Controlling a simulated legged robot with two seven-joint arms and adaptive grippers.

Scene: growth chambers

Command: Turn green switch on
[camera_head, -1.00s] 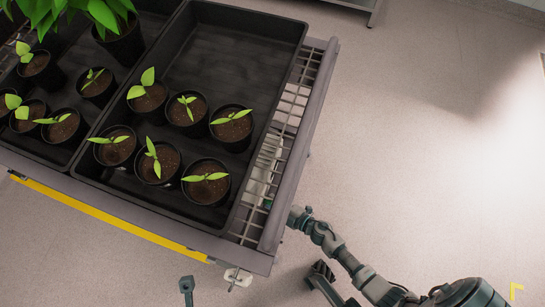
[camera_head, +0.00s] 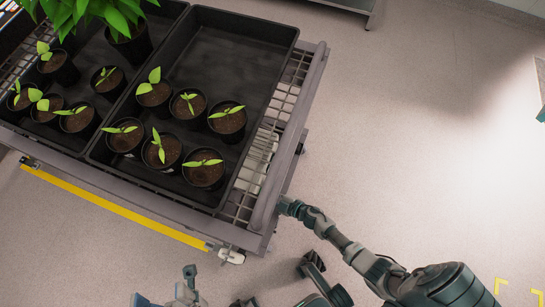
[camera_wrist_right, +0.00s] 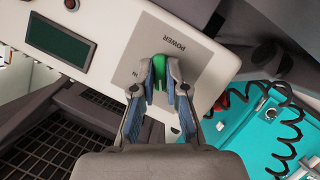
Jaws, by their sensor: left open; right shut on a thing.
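A green switch (camera_wrist_right: 160,68) sits on a grey plate labelled POWER (camera_wrist_right: 180,40) on a white panel. In the right wrist view, my right gripper (camera_wrist_right: 161,78) is shut on the switch, with one blue-padded finger on each side. The fingers partly cover the switch. In the head view, the right arm reaches the cart's right edge, and its gripper is hidden there. My left gripper (camera_head: 166,288) is open and empty at the bottom of the head view, below the cart and apart from it.
A cart (camera_head: 255,243) holds black trays (camera_head: 245,65) with several potted seedlings (camera_head: 204,172). A dark screen (camera_wrist_right: 60,42) is beside the switch plate. A turquoise case (camera_wrist_right: 255,130) with coiled black cables is at right in the wrist view.

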